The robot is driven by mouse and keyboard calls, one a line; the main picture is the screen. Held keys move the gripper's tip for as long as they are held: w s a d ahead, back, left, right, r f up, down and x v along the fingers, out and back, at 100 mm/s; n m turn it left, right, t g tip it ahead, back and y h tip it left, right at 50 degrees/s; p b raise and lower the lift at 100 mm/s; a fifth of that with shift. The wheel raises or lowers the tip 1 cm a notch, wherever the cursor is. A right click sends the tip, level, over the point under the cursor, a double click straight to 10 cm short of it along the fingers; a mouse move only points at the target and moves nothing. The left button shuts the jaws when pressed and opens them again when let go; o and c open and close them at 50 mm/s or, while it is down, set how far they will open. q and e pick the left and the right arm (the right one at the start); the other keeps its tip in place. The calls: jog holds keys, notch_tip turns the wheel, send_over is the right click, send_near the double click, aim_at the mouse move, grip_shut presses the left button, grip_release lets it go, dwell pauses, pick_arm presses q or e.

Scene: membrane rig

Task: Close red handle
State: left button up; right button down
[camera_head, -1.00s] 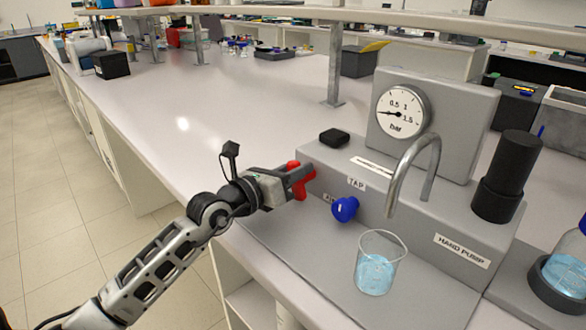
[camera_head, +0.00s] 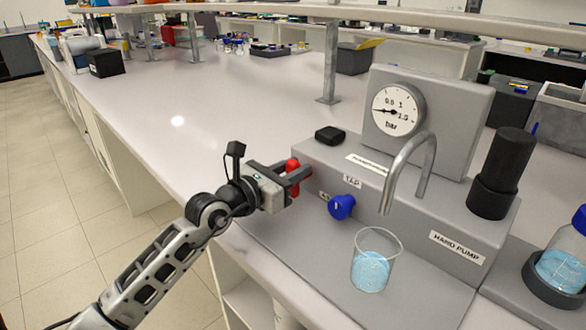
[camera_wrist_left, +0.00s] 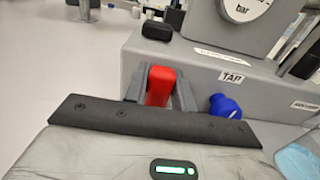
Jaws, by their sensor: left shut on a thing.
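The red handle (camera_head: 292,178) is on the left end of the grey rig's front face, beside the TAP label. It now shows as a narrow upright red piece between the fingers of my left gripper (camera_head: 291,180). In the left wrist view the red handle (camera_wrist_left: 160,86) sits between the two dark fingers (camera_wrist_left: 160,92), which are shut on it. The rest of the handle's mount is hidden behind the fingers. My right gripper is in neither view.
A blue knob (camera_head: 341,207) is right of the handle. A beaker of blue liquid (camera_head: 371,262) stands under the bent metal spout (camera_head: 408,165). A pressure gauge (camera_head: 399,109) and black hand pump (camera_head: 503,172) are on the rig.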

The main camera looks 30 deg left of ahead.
pick_arm(q)
jog(key=o, duration=1)
jog(key=b+v, duration=0.1)
jog(key=v, duration=0.6)
jog(key=b+v, duration=0.2)
jog(key=v, duration=0.5)
jog(key=shift+s+a+f, duration=0.1)
jog(key=shift+s+f, duration=0.1)
jog(key=shift+s, duration=0.05)
jog(key=shift+s+a+r, duration=0.1)
jog(key=shift+s, duration=0.25)
jog(key=shift+s+a+r, duration=0.15)
jog(key=shift+s, duration=0.25)
